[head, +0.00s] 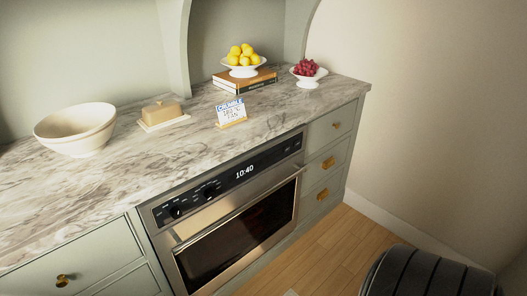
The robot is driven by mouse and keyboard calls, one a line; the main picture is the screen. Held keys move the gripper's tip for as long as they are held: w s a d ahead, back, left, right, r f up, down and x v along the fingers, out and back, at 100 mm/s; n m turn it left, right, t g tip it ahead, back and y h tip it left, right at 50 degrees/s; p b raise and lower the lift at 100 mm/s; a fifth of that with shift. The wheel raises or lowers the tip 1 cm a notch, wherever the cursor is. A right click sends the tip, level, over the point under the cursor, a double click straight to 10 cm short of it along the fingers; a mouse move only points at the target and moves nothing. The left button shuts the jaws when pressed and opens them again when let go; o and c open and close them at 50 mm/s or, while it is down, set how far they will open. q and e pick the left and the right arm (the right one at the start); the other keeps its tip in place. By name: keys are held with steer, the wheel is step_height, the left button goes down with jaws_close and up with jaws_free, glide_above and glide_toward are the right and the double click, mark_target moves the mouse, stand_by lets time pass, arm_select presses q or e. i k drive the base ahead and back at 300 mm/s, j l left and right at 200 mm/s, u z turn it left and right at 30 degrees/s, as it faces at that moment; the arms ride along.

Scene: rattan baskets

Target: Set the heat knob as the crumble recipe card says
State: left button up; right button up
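The recipe card (231,110) stands tilted in a small wooden holder on the marble counter. Its blue heading reads CRUMBLE; the smaller lines below look like a temperature with °C and a fan setting, too small to read surely. The built-in oven (187,229) is below the counter, its door shut. Its dark control panel shows 10:40. Two dark knobs are on the panel's left half: one at the left (175,211) and one farther right (211,190). I cannot tell which is the heat knob or where either points. Neither gripper shows.
A dark ribbed object (430,272) fills the bottom right. Wooden floor (340,255) is clear.

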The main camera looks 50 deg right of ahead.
mark_target(210, 193)
steer(key=z, duration=1.25)
